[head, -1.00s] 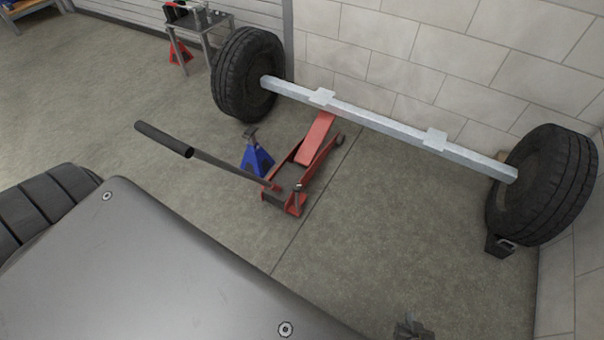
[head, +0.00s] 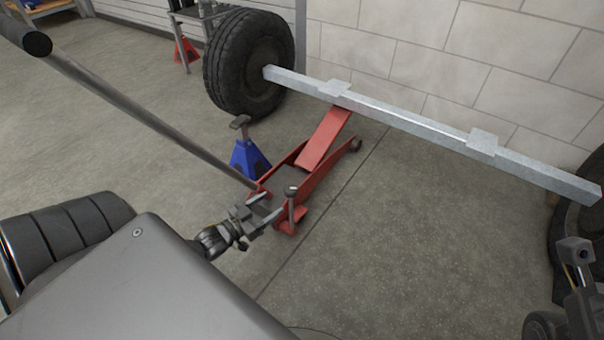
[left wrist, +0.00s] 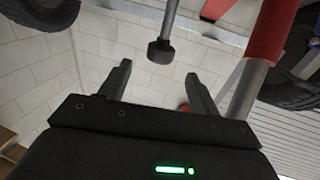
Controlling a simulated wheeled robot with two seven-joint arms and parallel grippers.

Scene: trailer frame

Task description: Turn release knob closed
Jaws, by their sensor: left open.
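The release knob (head: 292,190) is a small dark head on a thin stem at the near end of the red floor jack (head: 320,140). My left gripper (head: 273,204) is open just left of the knob, its fingers pointing toward it. In the left wrist view the knob (left wrist: 160,51) lies just beyond and between the open fingertips (left wrist: 158,70), apart from both. The long jack handle (head: 150,115) slants up to the left. My right arm's end (head: 575,255) shows at the lower right; its finger opening cannot be made out.
A grey axle beam (head: 410,122) with a tyre (head: 250,65) crosses above the jack's lifting arm. A blue stand (head: 248,158) is beside the jack. The handle passes close to my left gripper. The floor right of the jack is clear.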

